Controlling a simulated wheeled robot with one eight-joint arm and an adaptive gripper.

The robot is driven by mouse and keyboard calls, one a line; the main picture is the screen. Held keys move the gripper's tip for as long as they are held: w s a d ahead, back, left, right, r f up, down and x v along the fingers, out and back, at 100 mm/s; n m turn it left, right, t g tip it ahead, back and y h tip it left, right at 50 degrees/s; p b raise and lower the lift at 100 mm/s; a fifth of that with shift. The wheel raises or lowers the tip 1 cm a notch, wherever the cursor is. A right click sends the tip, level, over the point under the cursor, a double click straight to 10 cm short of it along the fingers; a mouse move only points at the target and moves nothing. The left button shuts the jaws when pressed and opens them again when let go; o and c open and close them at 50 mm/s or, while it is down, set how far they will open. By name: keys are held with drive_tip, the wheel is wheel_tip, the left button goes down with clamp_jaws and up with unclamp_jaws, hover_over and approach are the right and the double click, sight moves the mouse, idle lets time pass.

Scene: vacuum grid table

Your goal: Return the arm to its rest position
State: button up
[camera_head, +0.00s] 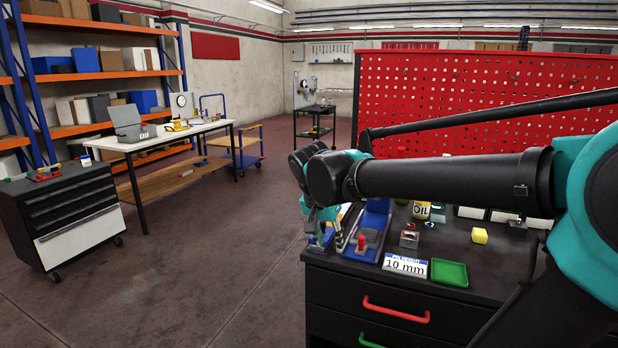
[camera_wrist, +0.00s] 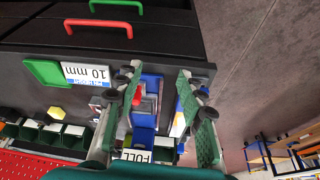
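My arm reaches across the right half of the head view, over the workbench's left end. My gripper (camera_head: 322,226) hangs below the wrist there, small and partly hidden. In the wrist view my gripper (camera_wrist: 158,78) shows two green-padded fingers spread wide apart. No held object shows between them. A blue fixture (camera_wrist: 150,85) with a red knob lies below, seen through the gap. In the head view the blue fixture (camera_head: 372,225) stands on the bench beside my gripper.
The workbench (camera_head: 478,258) holds a green tray (camera_head: 449,272), a "10 mm" sign (camera_head: 405,265), a yellow block (camera_head: 479,235) and an oil can (camera_head: 421,211). A red pegboard (camera_head: 470,100) stands behind. Open floor (camera_head: 215,235) lies left, before a drawer cart (camera_head: 68,217).

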drive_tip(key=s+d+f+n, duration=0.2)
drive_tip(key=s+d+f, duration=0.1)
drive_tip(key=f, duration=0.3)
drive_tip(key=s+d+f+n+y, duration=0.1)
drive_tip(key=s+d+f+n, duration=0.1)
drive_tip(key=s+d+f, duration=0.2)
drive_tip(key=s+d+f+n+y, duration=0.1)
drive_tip(key=s+d+f+n, duration=0.1)
drive_tip(key=d+f, duration=0.5)
wheel_tip(320, 180, down, 3)
drive_tip(key=shift+s+r+t, duration=0.2)
drive_tip(key=shift+s+t, duration=0.2)
drive_tip(key=shift+s, duration=0.5)
